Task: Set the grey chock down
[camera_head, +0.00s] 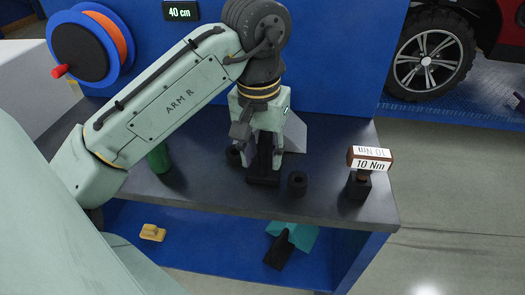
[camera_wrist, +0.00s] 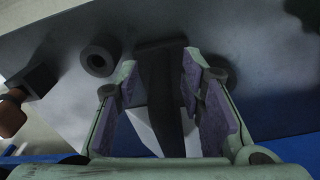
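The grey chock (camera_head: 294,132) is a light grey wedge with a dark bar-like part, seen at the bench behind and under my gripper (camera_head: 264,150). In the wrist view its dark part (camera_wrist: 163,80) runs between the purple-padded fingers of my gripper (camera_wrist: 162,65), and both fingertips lie close against its sides. A piece of the light wedge (camera_wrist: 142,128) shows beside the left finger. The gripper points down and looks shut on the chock. The dark end is low at the bench top (camera_head: 220,185); I cannot tell whether it touches.
A black ring (camera_head: 298,183) stands close right of the chock. A green item (camera_head: 158,158) is at left. The lower shelf holds a teal-and-black chock (camera_head: 302,237) and a yellow piece (camera_head: 152,232).

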